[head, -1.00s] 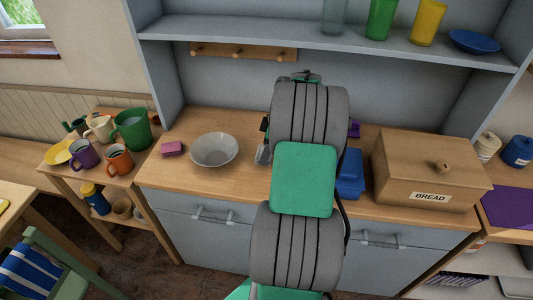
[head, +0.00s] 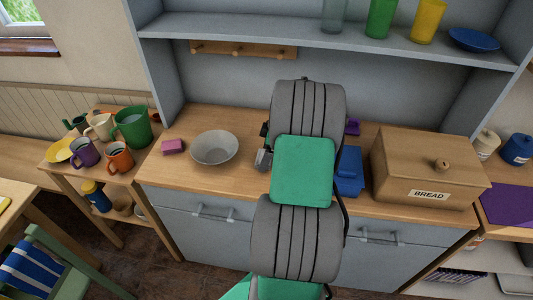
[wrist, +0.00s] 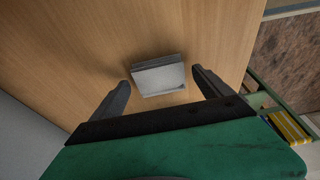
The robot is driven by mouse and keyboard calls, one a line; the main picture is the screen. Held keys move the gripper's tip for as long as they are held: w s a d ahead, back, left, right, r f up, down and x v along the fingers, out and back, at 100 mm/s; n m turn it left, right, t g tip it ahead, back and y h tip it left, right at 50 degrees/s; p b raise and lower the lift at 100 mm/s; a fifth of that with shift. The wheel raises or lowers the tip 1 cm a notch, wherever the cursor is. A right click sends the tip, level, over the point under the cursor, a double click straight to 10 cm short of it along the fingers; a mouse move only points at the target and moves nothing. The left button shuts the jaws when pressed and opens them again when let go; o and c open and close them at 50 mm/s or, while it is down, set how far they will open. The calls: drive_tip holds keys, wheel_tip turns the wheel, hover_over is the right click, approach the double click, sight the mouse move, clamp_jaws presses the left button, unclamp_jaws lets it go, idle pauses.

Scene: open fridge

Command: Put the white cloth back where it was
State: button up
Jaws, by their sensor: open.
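A white folded cloth (wrist: 159,78), a small flat-sided block in shape, lies on a wooden surface in the wrist view. My gripper (wrist: 161,77) is open, with one dark finger on each side of the cloth and a gap to both. I cannot tell how far the fingertips are above the wood. In the head view my arm hides the cloth and most of the gripper.
The wooden counter (head: 188,190) holds a grey bowl (head: 214,148), a pink sponge-like block (head: 173,146), a blue item (head: 349,172) and a bread box (head: 425,165). A shelf (head: 250,33) overhangs the back. Mugs stand on a side table at left.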

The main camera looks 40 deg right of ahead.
drive_tip(key=v, duration=1.2)
drive_tip(key=w+a+r+m+h, duration=0.1)
drive_tip(key=a+r+m, duration=0.15)
drive_tip(key=a, duration=0.85)
drive_tip(key=w+a+r+m, duration=0.1)
drive_tip(key=w+a+r, duration=0.15)
drive_tip(key=a, duration=0.75)
drive_tip(key=s+a+f+m+t+h, duration=0.1)
drive_tip(key=s+a+m, duration=0.3)
drive_tip(key=s+a, duration=0.6)
drive_tip(key=a+f, duration=0.1)
drive_tip(key=a, duration=0.1)
drive_tip(key=shift+s+a+f+b, duration=0.25)
drive_tip(key=shift+s+a+b, duration=0.1)
